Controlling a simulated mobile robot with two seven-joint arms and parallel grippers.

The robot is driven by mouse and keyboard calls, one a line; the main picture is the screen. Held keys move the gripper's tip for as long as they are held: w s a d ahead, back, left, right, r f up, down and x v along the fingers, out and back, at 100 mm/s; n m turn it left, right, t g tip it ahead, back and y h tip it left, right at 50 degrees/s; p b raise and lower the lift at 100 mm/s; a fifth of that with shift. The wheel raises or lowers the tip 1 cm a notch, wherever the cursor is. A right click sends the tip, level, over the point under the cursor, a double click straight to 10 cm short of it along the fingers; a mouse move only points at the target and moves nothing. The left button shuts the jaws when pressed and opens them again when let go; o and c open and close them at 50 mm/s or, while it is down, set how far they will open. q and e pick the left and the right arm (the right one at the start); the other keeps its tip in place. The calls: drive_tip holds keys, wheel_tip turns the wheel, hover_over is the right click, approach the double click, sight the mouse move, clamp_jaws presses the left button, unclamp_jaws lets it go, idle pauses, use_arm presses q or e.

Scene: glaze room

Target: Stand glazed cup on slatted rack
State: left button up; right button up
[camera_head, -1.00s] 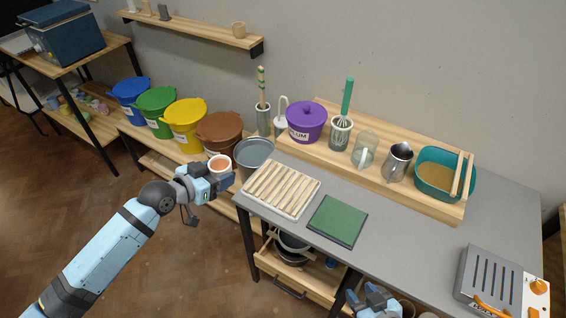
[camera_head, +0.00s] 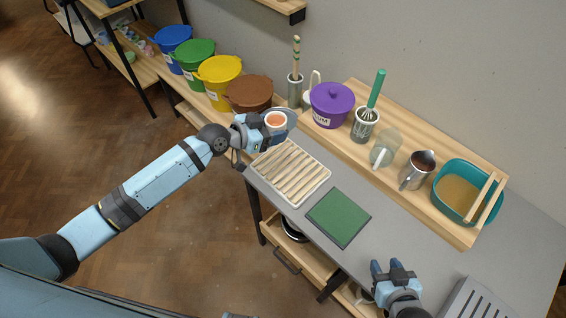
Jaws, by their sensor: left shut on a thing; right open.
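The cup (camera_head: 275,120), with an orange-brown inside and a pale rim, is held upright in my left gripper (camera_head: 268,126). That gripper is shut on it, above the back left corner of the grey table, just beyond the rack. The slatted rack (camera_head: 290,172), pale wood with several slats, lies on the table's left end with nothing on it. My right gripper (camera_head: 392,270) is open and empty at the table's front edge, right of the green mat.
A green mat (camera_head: 338,217) lies right of the rack. A purple lidded pot (camera_head: 332,104), a whisk holder (camera_head: 364,125), a glass jug (camera_head: 385,148), a metal pitcher (camera_head: 417,170) and a teal basin (camera_head: 466,192) line the wooden back shelf.

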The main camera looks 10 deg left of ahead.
use_arm(q)
drive_tip(key=b, duration=0.3)
hover_over(274, 169)
wheel_tip(274, 169, down, 13)
drive_tip(key=shift+r, duration=0.1)
use_arm(e)
drive_tip(key=f, duration=0.2)
drive_tip(key=shift+w+a+f, duration=0.1)
drive_tip(key=shift+a+f, duration=0.1)
drive_tip(key=shift+f, duration=0.1)
use_arm(q)
drive_tip(key=shift+d+f+b, duration=0.1)
drive_tip(key=shift+f+b, duration=0.55)
drive_tip(key=shift+f, duration=1.3)
use_arm(e)
drive_tip(key=shift+a+f, duration=0.2)
drive_tip(key=shift+f, duration=0.45)
use_arm(q)
drive_tip(key=shift+f, duration=0.1)
use_arm(e)
drive_tip(key=shift+f, duration=0.15)
use_arm(q)
drive_tip(key=o, duration=1)
use_arm(e)
drive_tip(key=shift+d, duration=0.1)
